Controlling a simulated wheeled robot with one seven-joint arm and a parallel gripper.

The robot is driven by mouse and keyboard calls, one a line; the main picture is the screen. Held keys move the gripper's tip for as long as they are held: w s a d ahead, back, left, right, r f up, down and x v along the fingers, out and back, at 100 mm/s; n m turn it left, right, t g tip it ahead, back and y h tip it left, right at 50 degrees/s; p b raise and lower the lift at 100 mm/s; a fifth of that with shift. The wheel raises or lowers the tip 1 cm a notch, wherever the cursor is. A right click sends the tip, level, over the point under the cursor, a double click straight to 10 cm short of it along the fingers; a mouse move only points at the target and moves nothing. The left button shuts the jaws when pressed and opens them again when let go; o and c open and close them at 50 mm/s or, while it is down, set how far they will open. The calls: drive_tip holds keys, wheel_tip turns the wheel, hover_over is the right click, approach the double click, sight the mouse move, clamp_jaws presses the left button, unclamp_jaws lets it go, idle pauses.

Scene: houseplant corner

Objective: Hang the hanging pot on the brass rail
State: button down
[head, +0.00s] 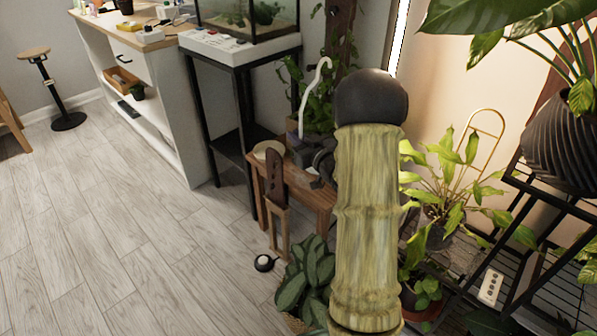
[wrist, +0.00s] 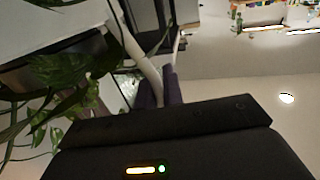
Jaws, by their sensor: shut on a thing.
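A white curved hook (head: 318,82) rises above trailing green leaves (head: 327,115) in the head view. In the wrist view the white hanger (wrist: 136,52) runs down between the dark fingers of my gripper (wrist: 158,92), which is shut on it. Green leaves (wrist: 65,75) hang to the left of the fingers there. The hanger appears to belong to the hanging pot, but I cannot make out the pot's body. In the head view my arm hides part of this area and the fingers are hard to make out. I cannot identify the brass rail in either view.
A small wooden table (head: 318,196) stands below the hook. An aquarium (head: 247,14) on a black stand is to its left. A potted plant with a brass hoop (head: 486,113) and a black shelf rack (head: 520,180) are on the right.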

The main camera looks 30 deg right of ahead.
wheel_tip(320, 180, down, 5)
drive_tip(key=shift+r+b, duration=0.1)
drive_tip(key=shift+b, duration=0.65)
drive_tip(key=shift+f+b, duration=1)
drive_tip(key=shift+f, duration=1.45)
drive_tip(key=c, duration=1.5)
unclamp_jaws()
drive_tip(key=shift+c, duration=0.2)
drive_tip(key=s+p, duration=0.1)
drive_tip(key=s, duration=0.3)
drive_tip(key=s+d+p, duration=0.1)
drive_tip(key=s, duration=0.3)
drive_tip(key=s+p, duration=0.1)
drive_tip(key=s, duration=0.3)
drive_tip(key=shift+d, duration=0.4)
